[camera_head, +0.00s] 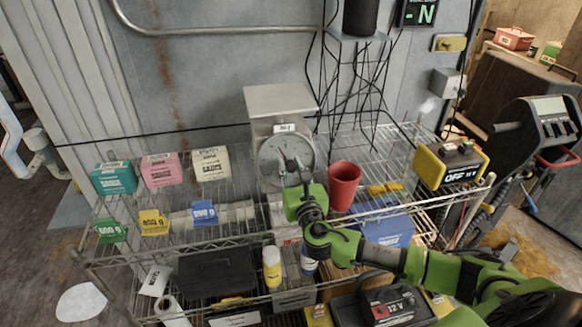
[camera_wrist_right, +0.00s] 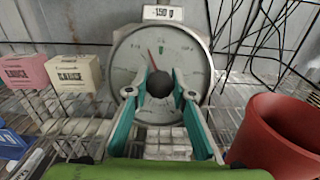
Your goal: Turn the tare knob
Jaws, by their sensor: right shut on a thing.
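The weighing scale (camera_head: 281,103) stands on the wire rack, with a round white dial (camera_wrist_right: 127,62) and a flat metal pan on top. A small label (camera_wrist_right: 163,13) above the dial appears to read -150 g. My right gripper (camera_head: 300,176) is in front of the dial. Its two teal fingers are shut on the knob, one on each side. The gripper hides part of the knob in the head view. My left gripper is in neither view.
A red cup (camera_head: 344,185) stands close to the right of my gripper. A yellow OFF box (camera_head: 450,165) sits at the rack's right end. Black cables (camera_head: 350,80) hang behind.

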